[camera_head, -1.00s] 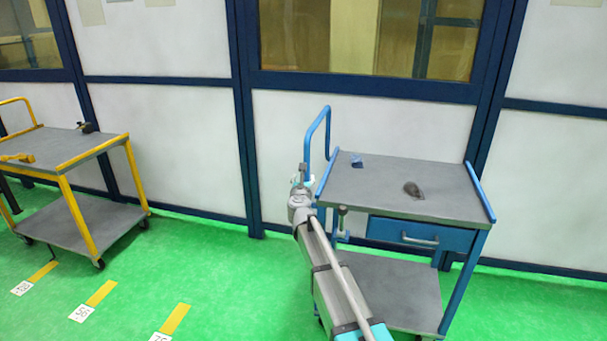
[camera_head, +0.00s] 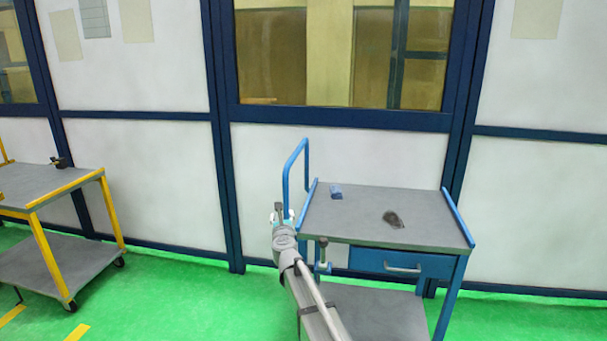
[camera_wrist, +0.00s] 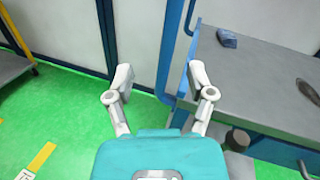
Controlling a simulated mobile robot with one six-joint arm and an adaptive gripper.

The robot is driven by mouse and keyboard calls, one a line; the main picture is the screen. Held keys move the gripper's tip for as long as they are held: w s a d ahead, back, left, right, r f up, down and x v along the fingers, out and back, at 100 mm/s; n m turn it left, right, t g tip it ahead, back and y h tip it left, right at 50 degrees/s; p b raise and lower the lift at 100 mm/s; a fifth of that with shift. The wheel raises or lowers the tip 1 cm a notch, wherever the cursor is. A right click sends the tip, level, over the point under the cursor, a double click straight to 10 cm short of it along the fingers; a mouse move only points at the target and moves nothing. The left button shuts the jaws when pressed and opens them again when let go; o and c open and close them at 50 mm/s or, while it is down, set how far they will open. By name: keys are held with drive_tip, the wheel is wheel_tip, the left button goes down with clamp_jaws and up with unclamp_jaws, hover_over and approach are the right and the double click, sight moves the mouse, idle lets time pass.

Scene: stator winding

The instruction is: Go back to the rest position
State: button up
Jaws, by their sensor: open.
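My gripper (camera_wrist: 160,82) is open and empty in the wrist view, its two fingers spread apart above the green floor, just left of the blue cart. In the head view my arm reaches up from the bottom, and its end is beside the left edge of the blue cart (camera_head: 350,222). The small fingers cannot be made out clearly there. A small blue object (camera_head: 336,191) and a dark grey object (camera_head: 393,219) lie apart on the cart's top. Both also show in the wrist view, the blue one (camera_wrist: 227,38) and the dark one (camera_wrist: 309,91).
A yellow-framed cart (camera_head: 75,183) with a small black item (camera_head: 59,162) on it stands at the left. A white panelled wall with blue frames (camera_head: 220,150) runs behind. Green floor (camera_head: 175,300) lies free between the carts. The blue cart has a handle (camera_head: 285,175) at its left.

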drive_tip(key=s+d+f+n+g+y, duration=0.2)
drive_tip(key=s+d+f+n+g, duration=0.3)
drive_tip(key=s+n, duration=0.5)
drive_tip(key=s+d+f+n+g+y, duration=0.3)
drive_tip(key=s+f+n+g, duration=0.25)
drive_tip(key=n, duration=0.85)
drive_tip(key=s+d+f+n+g+h, duration=0.4)
drive_tip(key=s+d, duration=0.5)
drive_tip(key=s, duration=0.1)
drive_tip(key=s+d+f+n+g+h, duration=0.3)
drive_tip(key=s+d+f+n, duration=0.1)
drive_tip(key=s+d, duration=0.55)
wheel_tip(320, 180, up, 13)
drive_tip(key=s+p, duration=0.1)
drive_tip(key=p, duration=1.2)
drive_tip(key=shift+s+a+n+p, duration=0.15)
drive_tip(key=shift+s+n+p, duration=0.15)
drive_tip(key=shift+g, duration=0.25)
